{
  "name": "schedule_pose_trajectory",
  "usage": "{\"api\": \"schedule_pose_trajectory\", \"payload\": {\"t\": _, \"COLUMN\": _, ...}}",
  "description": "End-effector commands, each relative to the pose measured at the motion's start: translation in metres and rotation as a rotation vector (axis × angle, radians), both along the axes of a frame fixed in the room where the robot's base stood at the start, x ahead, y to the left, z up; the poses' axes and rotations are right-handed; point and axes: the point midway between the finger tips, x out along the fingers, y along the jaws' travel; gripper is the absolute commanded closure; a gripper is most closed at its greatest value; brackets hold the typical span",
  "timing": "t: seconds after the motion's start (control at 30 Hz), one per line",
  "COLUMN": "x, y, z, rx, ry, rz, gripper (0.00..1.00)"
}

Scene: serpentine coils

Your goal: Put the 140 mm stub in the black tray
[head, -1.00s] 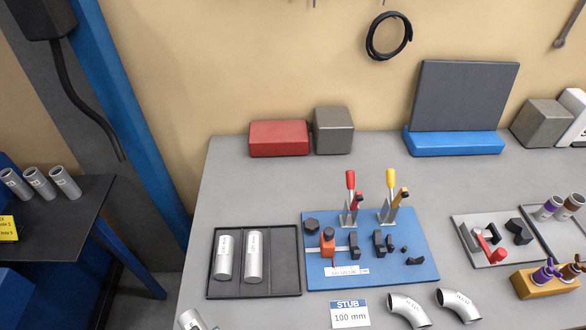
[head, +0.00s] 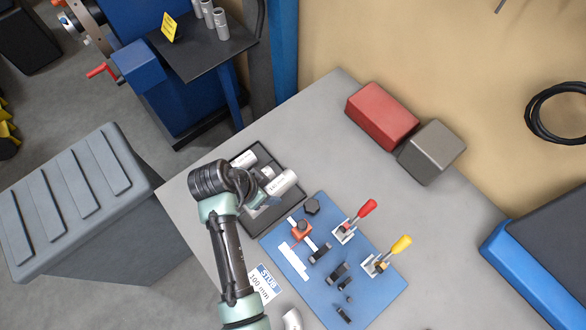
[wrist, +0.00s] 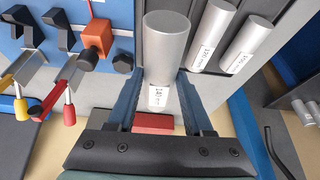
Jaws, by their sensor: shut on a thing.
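My gripper (wrist: 162,90) is shut on a grey metal stub (wrist: 166,45), with one finger on each side of it. The held stub also shows in the head view (head: 284,182), where its label seems to read 140. It is over the right part of the black tray (head: 291,208); I cannot tell whether it touches the tray floor. Two other stubs lie side by side in the tray; one (head: 244,159) shows in the head view, and both show to the right in the wrist view (wrist: 211,35) (wrist: 246,45). My arm hides part of the tray.
The blue fixture board (head: 335,265) with red-handled and yellow-handled clamps stands close beside the tray. A 100 mm stub sign (head: 264,283) lies in front. A red block (head: 382,116) and a grey block (head: 432,151) stand behind. A dark side stand (head: 205,55) holds several stubs.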

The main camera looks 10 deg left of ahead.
Motion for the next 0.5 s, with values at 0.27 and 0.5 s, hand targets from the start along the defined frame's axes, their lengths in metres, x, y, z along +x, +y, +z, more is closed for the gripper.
{"api": "schedule_pose_trajectory", "payload": {"t": 0.27, "x": 0.000, "y": 0.011, "z": -0.002, "rx": 0.001, "ry": -0.002, "rz": -0.052, "gripper": 1.00}}
{"api": "schedule_pose_trajectory", "payload": {"t": 0.5, "x": -0.001, "y": 0.011, "z": -0.024, "rx": 0.001, "ry": -0.001, "rz": -0.051, "gripper": 1.00}}
